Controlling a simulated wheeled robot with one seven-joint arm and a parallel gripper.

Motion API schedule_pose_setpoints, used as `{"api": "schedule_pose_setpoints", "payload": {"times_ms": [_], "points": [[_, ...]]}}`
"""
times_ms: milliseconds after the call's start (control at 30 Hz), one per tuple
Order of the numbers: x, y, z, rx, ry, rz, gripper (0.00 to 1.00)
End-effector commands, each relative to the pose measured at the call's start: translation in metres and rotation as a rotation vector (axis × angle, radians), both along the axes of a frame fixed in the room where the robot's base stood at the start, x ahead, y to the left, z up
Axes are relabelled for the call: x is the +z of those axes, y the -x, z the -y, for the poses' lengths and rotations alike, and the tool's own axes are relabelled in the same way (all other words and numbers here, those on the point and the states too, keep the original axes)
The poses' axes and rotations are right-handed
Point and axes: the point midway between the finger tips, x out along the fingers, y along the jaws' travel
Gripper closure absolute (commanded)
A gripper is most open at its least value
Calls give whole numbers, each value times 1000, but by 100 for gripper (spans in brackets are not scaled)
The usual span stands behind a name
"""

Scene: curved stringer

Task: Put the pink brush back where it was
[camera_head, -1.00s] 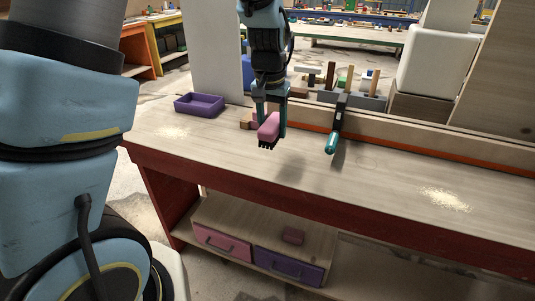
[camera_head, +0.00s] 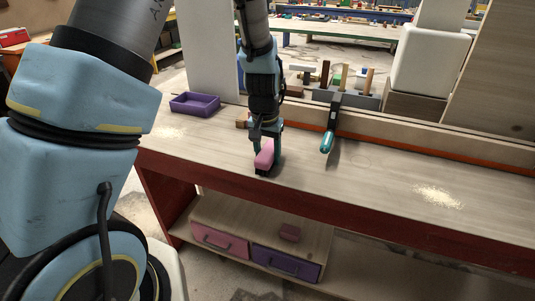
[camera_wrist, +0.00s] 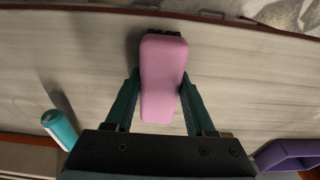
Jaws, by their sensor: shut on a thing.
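The pink brush (camera_head: 264,155) is between the fingers of my gripper (camera_head: 266,142), low over the front part of the workbench top (camera_head: 340,185). Its dark bristles point down at or just above the wood; I cannot tell whether they touch. In the wrist view the pink brush (camera_wrist: 163,75) lies lengthwise between both fingers of my gripper (camera_wrist: 160,100), which are shut on its sides. A little of the dark bristles shows at its far end.
A purple tray (camera_head: 195,104) stands at the bench's back left. A teal-handled clamp (camera_head: 328,138) hangs over the rear rail, right of my gripper. Sawdust piles (camera_head: 438,197) lie right and left.

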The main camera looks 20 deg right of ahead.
Motion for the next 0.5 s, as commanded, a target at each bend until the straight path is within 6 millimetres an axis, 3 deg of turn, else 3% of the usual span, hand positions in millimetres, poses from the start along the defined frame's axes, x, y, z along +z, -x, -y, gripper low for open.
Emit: {"api": "schedule_pose_setpoints", "payload": {"times_ms": [33, 67, 300, 500], "points": [[-3, 0, 0, 0, 0, 0, 90], [-2, 0, 0, 0, 0, 0, 42], [-1, 0, 0, 0, 0, 0, 15], [-1, 0, 0, 0, 0, 0, 15]]}}
